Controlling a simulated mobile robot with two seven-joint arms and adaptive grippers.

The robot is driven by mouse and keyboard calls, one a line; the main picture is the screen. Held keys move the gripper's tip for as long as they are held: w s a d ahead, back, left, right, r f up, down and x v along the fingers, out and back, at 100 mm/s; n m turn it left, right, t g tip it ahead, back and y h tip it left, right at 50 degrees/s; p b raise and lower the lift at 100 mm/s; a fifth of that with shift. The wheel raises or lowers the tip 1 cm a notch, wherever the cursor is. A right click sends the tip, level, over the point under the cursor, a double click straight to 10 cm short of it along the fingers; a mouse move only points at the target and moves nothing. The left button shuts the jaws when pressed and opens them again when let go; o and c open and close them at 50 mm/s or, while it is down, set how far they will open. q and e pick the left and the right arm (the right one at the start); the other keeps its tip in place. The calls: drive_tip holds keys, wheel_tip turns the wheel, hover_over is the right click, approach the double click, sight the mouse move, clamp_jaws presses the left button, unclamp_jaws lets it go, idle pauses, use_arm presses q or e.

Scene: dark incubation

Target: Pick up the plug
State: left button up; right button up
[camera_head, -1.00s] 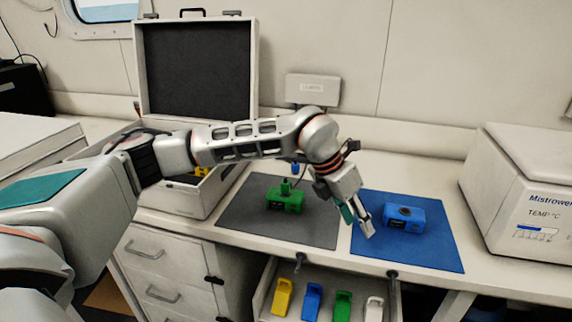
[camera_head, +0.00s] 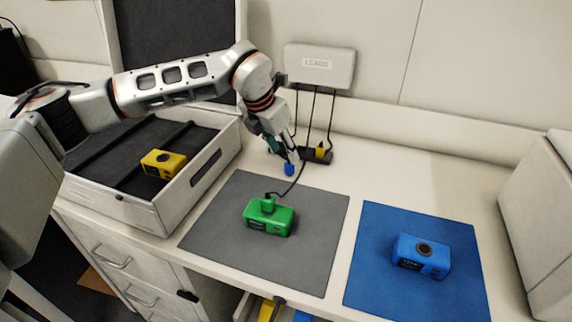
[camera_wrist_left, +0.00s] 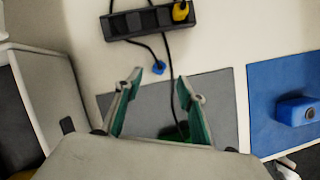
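A small blue plug (camera_head: 289,170) lies loose on the white counter behind the grey mat. It also shows in the left wrist view (camera_wrist_left: 134,72). My left gripper (camera_head: 282,153) points down just above and behind the blue plug in the head view. In the left wrist view my left gripper (camera_wrist_left: 157,88) is open, with nothing between its fingers, and the blue plug lies beyond the left fingertip. A green plug (camera_head: 268,205) sits on top of the green device (camera_head: 279,222), with a cord. A yellow plug (camera_head: 319,151) is at the black power strip (camera_head: 324,159).
The grey mat (camera_head: 225,230) bears the green device. The blue mat (camera_head: 375,285) bears a blue device (camera_head: 421,257). An open case (camera_head: 195,201) with a yellow device (camera_head: 164,163) stands at left. Black cords hang from a white wall box (camera_head: 318,66).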

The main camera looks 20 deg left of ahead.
sight(289, 162)
use_arm(q)
drive_tip(key=x, duration=0.6)
drive_tip(key=shift+w+f, duration=0.15)
drive_tip(key=shift+w, duration=0.15)
clamp_jaws()
